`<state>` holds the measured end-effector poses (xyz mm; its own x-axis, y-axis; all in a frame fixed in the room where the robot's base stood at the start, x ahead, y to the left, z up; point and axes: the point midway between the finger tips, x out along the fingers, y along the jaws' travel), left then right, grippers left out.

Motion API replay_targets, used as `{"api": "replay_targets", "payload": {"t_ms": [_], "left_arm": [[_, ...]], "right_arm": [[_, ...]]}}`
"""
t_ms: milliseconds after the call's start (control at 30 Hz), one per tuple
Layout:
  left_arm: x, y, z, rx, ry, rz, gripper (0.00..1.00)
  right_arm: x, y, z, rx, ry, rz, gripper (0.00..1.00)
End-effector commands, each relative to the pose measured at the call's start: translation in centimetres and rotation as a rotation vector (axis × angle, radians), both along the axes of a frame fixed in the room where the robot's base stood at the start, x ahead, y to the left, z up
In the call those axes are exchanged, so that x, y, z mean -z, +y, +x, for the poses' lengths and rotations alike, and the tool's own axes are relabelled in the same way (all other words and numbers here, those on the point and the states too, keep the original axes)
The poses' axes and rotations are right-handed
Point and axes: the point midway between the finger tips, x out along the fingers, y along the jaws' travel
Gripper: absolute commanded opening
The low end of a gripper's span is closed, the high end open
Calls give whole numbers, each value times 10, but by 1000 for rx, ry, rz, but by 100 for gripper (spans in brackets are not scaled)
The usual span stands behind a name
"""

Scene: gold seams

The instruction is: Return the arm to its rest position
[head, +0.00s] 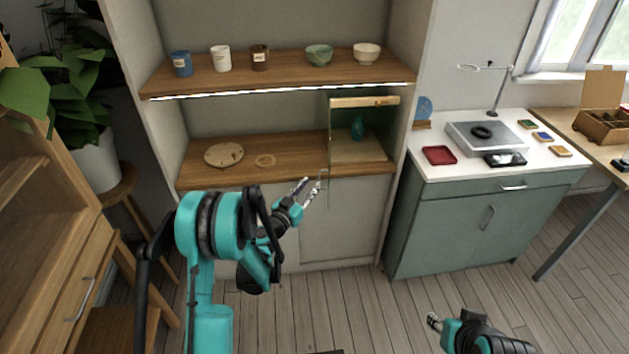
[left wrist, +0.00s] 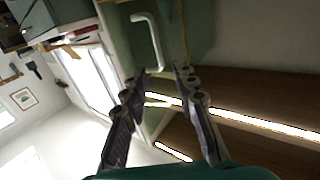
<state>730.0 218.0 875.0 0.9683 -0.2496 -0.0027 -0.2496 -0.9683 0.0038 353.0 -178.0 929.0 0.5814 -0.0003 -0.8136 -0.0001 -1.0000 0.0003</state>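My left arm reaches up from the bottom left in the head view. Its gripper (head: 308,190) is in front of the lower shelf's edge, left of the glass-sided case (head: 365,101). In the left wrist view the two fingers (left wrist: 159,70) are apart with nothing held between them. A pale bent handle (left wrist: 150,40) shows just beyond the fingertips, on a greenish panel. My right gripper (head: 435,320) shows only in part at the bottom right of the head view, over the floor; its finger opening cannot be made out.
A turquoise vase (head: 357,127) stands in the case. Cups and bowls line the upper shelf (head: 290,75). A green cabinet (head: 480,220) stands right. Floor between is clear.

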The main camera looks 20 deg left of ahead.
Motion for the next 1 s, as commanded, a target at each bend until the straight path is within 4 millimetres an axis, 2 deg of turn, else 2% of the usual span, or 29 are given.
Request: {"api": "replay_targets", "payload": {"t_ms": [100,500,667,833,1000], "left_arm": [[1,1,-5,0,1,1,28],[1,1,-5,0,0,2,28],[-13,-10,-9,26,27,5,28],[-50,-43,-33,97,135,10,28],[-79,-75,-79,152,296,20,28]], "right_arm": [[0,0,0,0,0,0,40],[0,0,0,0,0,0,40],[0,0,0,0,0,0,40],[0,0,0,0,0,0,40],[0,0,0,0,0,0,40]]}}
